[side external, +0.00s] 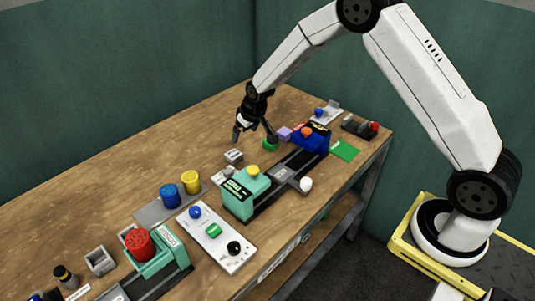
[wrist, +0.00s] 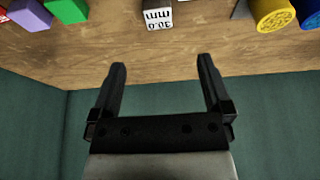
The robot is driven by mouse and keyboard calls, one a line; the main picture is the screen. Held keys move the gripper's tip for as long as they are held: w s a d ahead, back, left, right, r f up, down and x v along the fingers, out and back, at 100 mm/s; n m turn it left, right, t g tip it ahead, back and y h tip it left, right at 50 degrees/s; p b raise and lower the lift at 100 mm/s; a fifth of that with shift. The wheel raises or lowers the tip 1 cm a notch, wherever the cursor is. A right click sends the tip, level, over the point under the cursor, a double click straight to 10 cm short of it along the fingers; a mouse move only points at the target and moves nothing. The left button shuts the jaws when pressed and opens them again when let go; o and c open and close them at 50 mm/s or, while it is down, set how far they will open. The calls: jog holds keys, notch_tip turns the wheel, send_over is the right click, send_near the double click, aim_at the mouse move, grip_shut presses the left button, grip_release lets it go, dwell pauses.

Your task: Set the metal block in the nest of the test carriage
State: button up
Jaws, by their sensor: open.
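The metal block (side external: 234,156) is a small grey block standing on the wooden table, left of the green press body. In the wrist view the block (wrist: 158,14) shows a white "30.0 mm" label at the top edge, beyond my fingertips and between their lines. My gripper (side external: 253,136) is open and empty above the table, behind the block in the side view; its spread fingers also show in the wrist view (wrist: 161,64). What appears to be the test carriage (side external: 284,173) sits on the dark rail between the green and blue bodies, beside a white knob. Its nest is too small to make out.
A green press body (side external: 240,196) and a blue body (side external: 312,140) flank the rail. Green (side external: 270,145) and purple (side external: 284,133) blocks lie near my right finger. The table's back left is clear.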

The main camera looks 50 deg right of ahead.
jog(key=s+r, duration=0.3)
jog(key=s, duration=0.6)
jog(key=s+a+r+g, duration=0.1)
jog(key=s+r, duration=0.1)
jog(key=s, duration=0.7)
jog(key=s+a+r, duration=0.1)
jog(key=s+r, duration=0.2)
jog(key=s, duration=0.7)
jog(key=shift+a+r+g, duration=0.25)
jog(key=shift+r+g, duration=0.05)
jog(key=shift+w, duration=0.15)
jog(key=t, duration=0.2)
send_over(234, 157)
jog(key=s, duration=0.2)
notch_tip(234, 157, down, 15)
jog(key=shift+d, duration=0.2)
